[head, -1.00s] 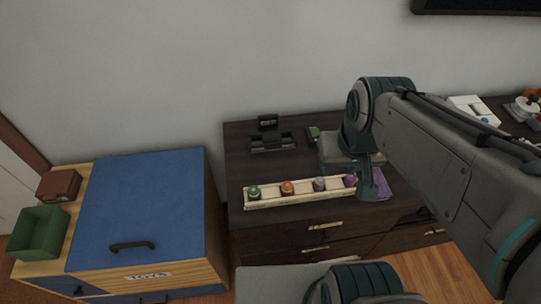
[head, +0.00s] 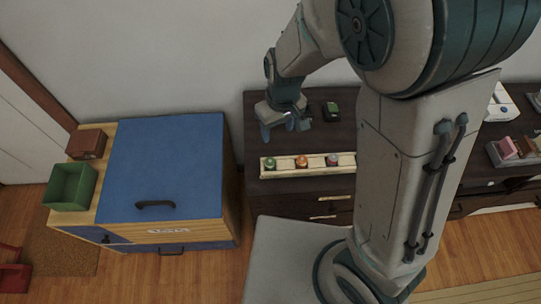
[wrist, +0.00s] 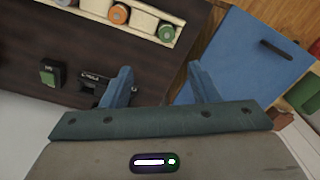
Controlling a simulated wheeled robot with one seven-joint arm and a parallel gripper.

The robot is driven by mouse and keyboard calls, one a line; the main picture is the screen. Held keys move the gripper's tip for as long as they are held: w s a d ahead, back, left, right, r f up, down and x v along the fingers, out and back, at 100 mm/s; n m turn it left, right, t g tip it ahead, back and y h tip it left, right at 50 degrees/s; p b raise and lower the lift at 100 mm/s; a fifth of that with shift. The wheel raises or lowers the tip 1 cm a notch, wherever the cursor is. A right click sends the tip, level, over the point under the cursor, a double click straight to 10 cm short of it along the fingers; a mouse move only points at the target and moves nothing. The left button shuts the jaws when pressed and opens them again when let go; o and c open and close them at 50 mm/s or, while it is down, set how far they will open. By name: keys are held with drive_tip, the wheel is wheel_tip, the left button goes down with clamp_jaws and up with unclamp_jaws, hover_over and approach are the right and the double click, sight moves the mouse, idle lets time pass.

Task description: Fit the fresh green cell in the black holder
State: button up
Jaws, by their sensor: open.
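The green-topped cell (head: 270,164) stands upright at the left end of the pale wooden rack (head: 318,171); the cell also shows at the top of the wrist view (wrist: 166,32). The black holder (wrist: 92,91) lies on the dark cabinet top, partly hidden behind a finger in the wrist view. My gripper covers its place in the head view. My gripper (head: 279,131) is above the cabinet top, behind the rack's left end. Its two fingers (wrist: 161,87) are apart, with nothing seen between them.
A blue-topped cabinet (head: 165,165) stands left, with a green bin (head: 71,187) and brown box (head: 87,144).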

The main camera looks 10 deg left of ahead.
drive_tip(key=a+f+n, duration=0.1)
drive_tip(key=a+f, duration=0.1)
drive_tip(key=a, duration=0.1)
hover_over(270, 161)
drive_tip(key=a, duration=0.1)
drive_tip(key=shift+h, duration=0.3)
wheel_tip(270, 161, down, 9)
drive_tip(key=shift+w+r+p, duration=0.1)
drive_tip(key=shift+p, duration=0.2)
drive_tip(key=f, duration=0.2)
drive_tip(key=d+f, duration=0.1)
drive_tip(key=f, duration=0.1)
drive_tip(key=shift+f+p, duration=0.15)
drive_tip(key=shift+p, duration=0.15)
drive_tip(key=shift+f, duration=0.55)
drive_tip(key=c, duration=1.1)
drive_tip(key=shift+c, duration=0.2)
